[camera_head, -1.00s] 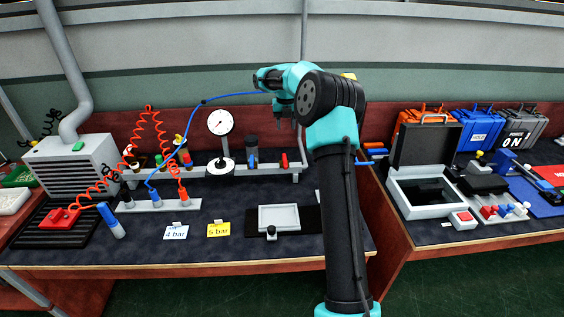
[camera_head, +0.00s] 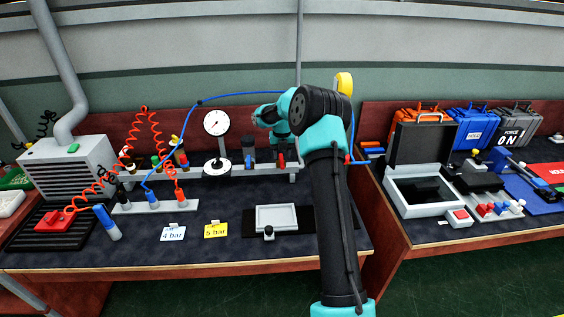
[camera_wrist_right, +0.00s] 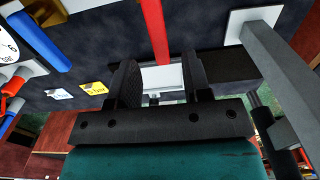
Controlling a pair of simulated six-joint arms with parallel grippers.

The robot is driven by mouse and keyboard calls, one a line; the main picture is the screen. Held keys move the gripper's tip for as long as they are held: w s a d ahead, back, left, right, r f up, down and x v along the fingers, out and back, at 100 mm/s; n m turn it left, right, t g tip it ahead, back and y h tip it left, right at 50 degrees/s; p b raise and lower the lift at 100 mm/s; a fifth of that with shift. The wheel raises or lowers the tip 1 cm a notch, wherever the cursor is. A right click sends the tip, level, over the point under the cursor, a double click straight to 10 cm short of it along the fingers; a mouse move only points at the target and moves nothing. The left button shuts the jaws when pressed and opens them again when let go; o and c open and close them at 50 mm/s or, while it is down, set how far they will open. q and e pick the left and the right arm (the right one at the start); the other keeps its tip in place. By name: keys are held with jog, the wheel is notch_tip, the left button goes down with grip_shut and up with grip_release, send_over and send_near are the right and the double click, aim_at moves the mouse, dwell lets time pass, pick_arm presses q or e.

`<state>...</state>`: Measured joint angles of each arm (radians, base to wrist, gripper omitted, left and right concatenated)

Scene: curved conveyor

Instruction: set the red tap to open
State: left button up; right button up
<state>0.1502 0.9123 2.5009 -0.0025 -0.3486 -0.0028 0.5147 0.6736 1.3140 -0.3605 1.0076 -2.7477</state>
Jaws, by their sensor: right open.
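The red tap (camera_head: 282,161) is on the pipe rail at the back of the bench, right of the pressure gauge. It is small and partly hidden by my right gripper in the head view. In the right wrist view its red handle (camera_wrist_right: 155,32) shows as a long bar coming in from the top, its end close to the gap between my fingers. My right gripper (camera_wrist_right: 161,66) is open, with nothing visibly clamped between its fingers. In the head view the right gripper (camera_head: 281,150) points down over the tap. My left gripper is not in view.
The pressure gauge (camera_head: 216,122) and a blue-collared fitting (camera_head: 249,157) stand left of the tap. A grey upright bar (camera_wrist_right: 280,75) is close on the right in the wrist view. A blue hose (camera_head: 240,94) arcs over the rail. A white tray (camera_head: 277,218) lies in front.

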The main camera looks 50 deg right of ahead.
aim_at(282, 162)
jog(key=shift+f, duration=2)
jog(key=shift+c, duration=0.3)
grip_shut()
